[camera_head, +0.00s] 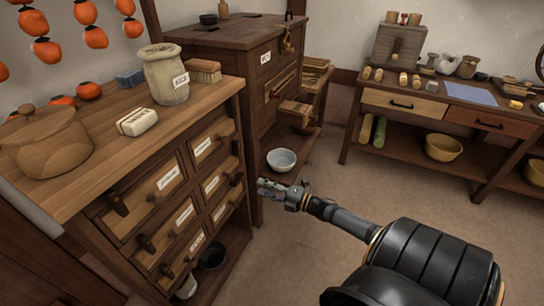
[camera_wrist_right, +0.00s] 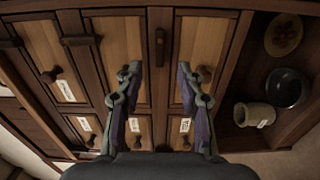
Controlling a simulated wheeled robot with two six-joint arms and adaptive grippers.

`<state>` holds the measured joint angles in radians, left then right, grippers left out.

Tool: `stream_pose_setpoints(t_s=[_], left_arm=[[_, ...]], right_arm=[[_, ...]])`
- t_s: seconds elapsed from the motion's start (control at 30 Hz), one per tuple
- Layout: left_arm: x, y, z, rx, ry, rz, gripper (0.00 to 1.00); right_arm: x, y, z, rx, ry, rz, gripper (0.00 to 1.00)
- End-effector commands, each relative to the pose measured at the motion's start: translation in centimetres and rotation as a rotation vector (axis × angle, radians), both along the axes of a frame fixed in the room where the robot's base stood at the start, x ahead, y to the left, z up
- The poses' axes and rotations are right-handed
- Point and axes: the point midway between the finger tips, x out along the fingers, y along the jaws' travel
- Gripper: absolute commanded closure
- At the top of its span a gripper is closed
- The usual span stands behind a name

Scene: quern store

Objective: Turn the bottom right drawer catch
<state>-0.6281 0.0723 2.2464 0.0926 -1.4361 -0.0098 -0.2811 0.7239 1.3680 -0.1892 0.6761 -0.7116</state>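The drawer cabinet (camera_head: 160,215) stands at the left in the head view, with two columns of labelled drawers. The bottom right drawer (camera_head: 221,212) is next to the open shelf; it also shows in the right wrist view (camera_wrist_right: 200,32), which is turned sideways. Its catch (camera_wrist_right: 159,46) is a small dark bar on the rail beside that drawer, lying along the rail. My right gripper (camera_head: 264,188) is open and empty in front of the cabinet. In the wrist view its fingers (camera_wrist_right: 157,82) lie either side of the catch, seemingly short of it. My left gripper is out of view.
The cabinet's lower shelf holds a dark bowl (camera_wrist_right: 287,88) and a labelled pot (camera_wrist_right: 254,115). A taller cabinet (camera_head: 240,65) stands behind, with a white bowl (camera_head: 282,160) on its low shelf. A workbench (camera_head: 430,105) stands at the right. The floor between is clear.

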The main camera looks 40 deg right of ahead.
Motion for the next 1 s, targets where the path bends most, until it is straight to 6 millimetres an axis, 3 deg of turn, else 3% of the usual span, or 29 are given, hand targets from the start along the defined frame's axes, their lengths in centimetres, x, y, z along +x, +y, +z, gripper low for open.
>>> stream_pose_setpoints(t_s=[0.1,0.23,0.83,0.93,1.0], left_arm=[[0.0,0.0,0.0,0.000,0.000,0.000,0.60],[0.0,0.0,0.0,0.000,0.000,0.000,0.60],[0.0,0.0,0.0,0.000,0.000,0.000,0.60],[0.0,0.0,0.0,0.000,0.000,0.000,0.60],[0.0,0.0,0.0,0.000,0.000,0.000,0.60]], right_arm=[[-2.0,-0.8,-0.1,-0.002,0.004,0.002,0.62],[-3.1,-1.3,0.0,0.001,0.001,0.000,0.62],[-3.2,-1.3,-0.1,0.004,0.003,-0.005,0.62],[-3.1,-0.6,-1.2,0.056,0.062,-0.053,0.62],[-3.0,0.6,-3.2,0.141,0.160,-0.138,0.62]])
